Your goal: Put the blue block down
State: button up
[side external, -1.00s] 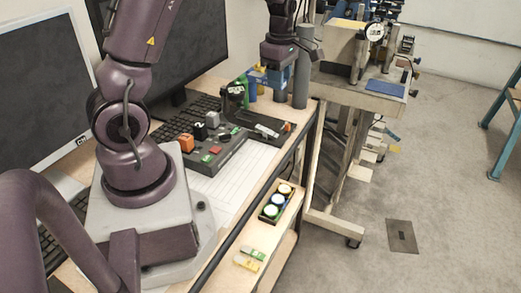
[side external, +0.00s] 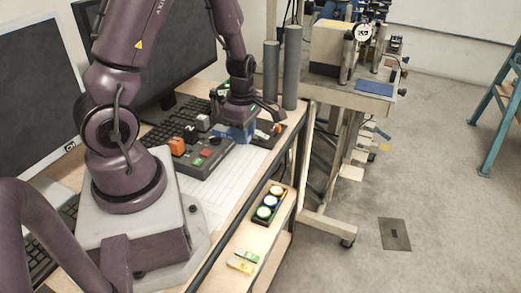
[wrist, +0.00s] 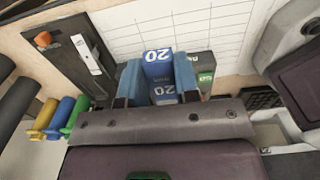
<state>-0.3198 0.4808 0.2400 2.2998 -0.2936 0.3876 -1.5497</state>
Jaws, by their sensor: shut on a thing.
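The blue block (wrist: 158,68), marked with a white 20, sits between the two blue fingers of my gripper (wrist: 159,82) in the wrist view. The gripper is shut on it. In the side view my gripper (side external: 237,134) is low over the desk, beside the right end of the dark control box (side external: 205,160). There the block is hard to tell from the blue fingers. I cannot tell whether its underside touches the surface below.
A white gridded sheet (side external: 212,185) lies in front of the control box. A dark plate with a white lever (wrist: 88,55) is left of the block in the wrist view. Two grey cylinders (side external: 290,75) stand behind. A button box (side external: 268,204) lies on the lower shelf.

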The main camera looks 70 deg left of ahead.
send_over(262, 157)
jog(key=f, duration=0.6)
jog(key=shift+s+d+f, duration=0.2)
jog(key=shift+f, duration=0.05)
jog(key=shift+w+a+f, duration=0.1)
jog(key=shift+w+f, duration=0.1)
jog(key=shift+f, duration=1.55)
jog(key=shift+f, duration=0.1)
jog(key=o, duration=1)
